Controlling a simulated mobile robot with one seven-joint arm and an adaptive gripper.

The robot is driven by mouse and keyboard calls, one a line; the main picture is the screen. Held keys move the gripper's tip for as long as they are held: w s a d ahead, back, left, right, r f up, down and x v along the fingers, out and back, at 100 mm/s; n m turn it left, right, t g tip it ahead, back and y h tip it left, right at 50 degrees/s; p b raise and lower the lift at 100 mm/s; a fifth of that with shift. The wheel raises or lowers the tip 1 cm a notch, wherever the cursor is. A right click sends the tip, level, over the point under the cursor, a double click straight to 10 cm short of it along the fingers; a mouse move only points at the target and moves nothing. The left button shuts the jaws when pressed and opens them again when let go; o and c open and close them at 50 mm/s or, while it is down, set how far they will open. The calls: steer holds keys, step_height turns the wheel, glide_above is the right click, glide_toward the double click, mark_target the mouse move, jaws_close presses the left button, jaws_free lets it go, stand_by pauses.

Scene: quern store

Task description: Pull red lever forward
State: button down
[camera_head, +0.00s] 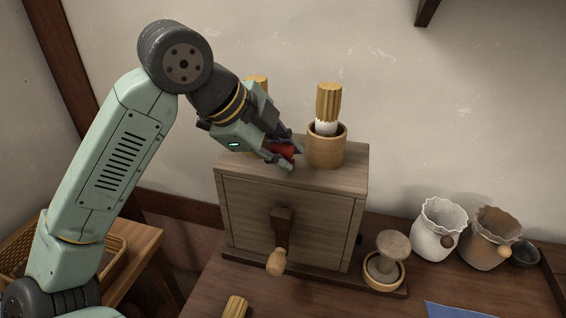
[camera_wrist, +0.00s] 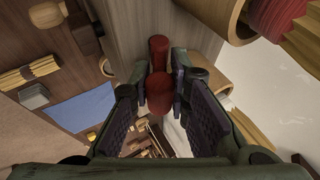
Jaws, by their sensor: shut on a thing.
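The red lever (camera_head: 284,150) is at the top of a wooden box (camera_head: 335,205), between the two brush holders. My gripper (camera_head: 290,157) reaches in from the upper left and is shut on it. In the wrist view, the red lever (camera_wrist: 159,56) has a rounded red end between the fingertips of my gripper (camera_wrist: 160,82). The fingers hide part of the lever in the head view, and its base is not clearly visible.
A wooden cup (camera_head: 326,152) with a bristle brush (camera_head: 328,103) stands close right of my gripper. A crank handle (camera_head: 277,262) hangs on the box front. A stone-topped piece (camera_head: 392,246), a white jug (camera_head: 436,232) and a brown jug (camera_head: 484,243) stand right. A basket (camera_head: 112,250) is left.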

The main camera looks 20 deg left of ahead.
steer(key=c, duration=1.5)
jaws_free()
steer(key=v, duration=1.2)
steer(key=shift+s, duration=0.1)
